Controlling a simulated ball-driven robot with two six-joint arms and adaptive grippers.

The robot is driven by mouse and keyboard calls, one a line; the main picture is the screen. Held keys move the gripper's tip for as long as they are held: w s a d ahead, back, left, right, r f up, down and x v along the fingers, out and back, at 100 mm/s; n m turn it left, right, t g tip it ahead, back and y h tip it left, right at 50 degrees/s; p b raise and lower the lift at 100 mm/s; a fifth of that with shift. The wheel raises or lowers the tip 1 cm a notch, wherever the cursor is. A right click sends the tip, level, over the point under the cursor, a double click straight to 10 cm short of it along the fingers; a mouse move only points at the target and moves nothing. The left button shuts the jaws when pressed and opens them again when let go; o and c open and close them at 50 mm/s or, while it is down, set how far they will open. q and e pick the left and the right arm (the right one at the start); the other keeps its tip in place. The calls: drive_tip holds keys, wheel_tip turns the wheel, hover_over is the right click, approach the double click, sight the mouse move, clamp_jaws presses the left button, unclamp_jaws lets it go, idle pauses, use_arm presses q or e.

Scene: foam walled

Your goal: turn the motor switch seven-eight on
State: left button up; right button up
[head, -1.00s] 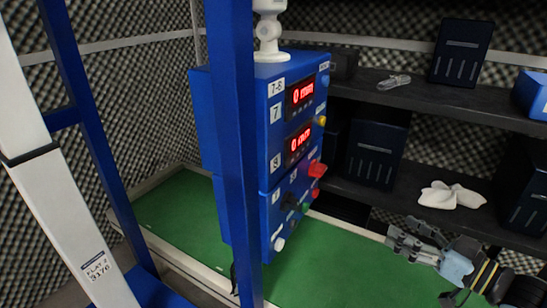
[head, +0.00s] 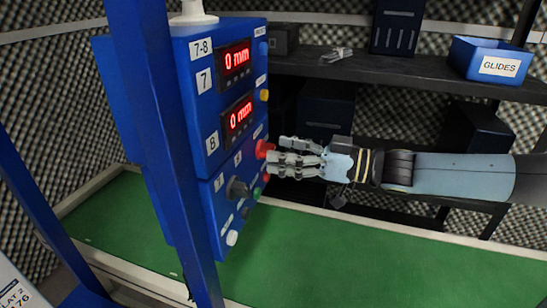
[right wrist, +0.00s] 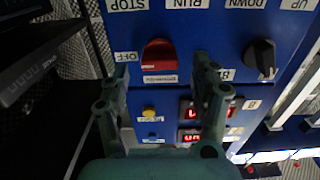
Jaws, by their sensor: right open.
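The blue control box (head: 206,160) stands at left of centre, with two red displays reading 0 mm, labelled 7 and 8, and a 7-8 label at its top. A red rotary switch (head: 264,148) sticks out from its face; in the right wrist view this switch (right wrist: 160,55) appears upside down, with an OFF label beside it and a small label too blurred to read. A black knob (head: 237,187) sits lower on the face. My right gripper (head: 278,158) is open in front of the red switch, its fingers to either side of it; contact is unclear. My left gripper is out of view.
A blue upright post (head: 160,150) stands in front of the box's left side. The green bench top (head: 330,262) is clear. Behind are dark shelves (head: 420,80) with a blue GLIDES bin (head: 490,62). A yellow button (right wrist: 149,111) is near the red switch.

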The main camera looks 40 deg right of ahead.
drive_tip(key=shift+x, duration=1.2)
drive_tip(key=c, duration=1.2)
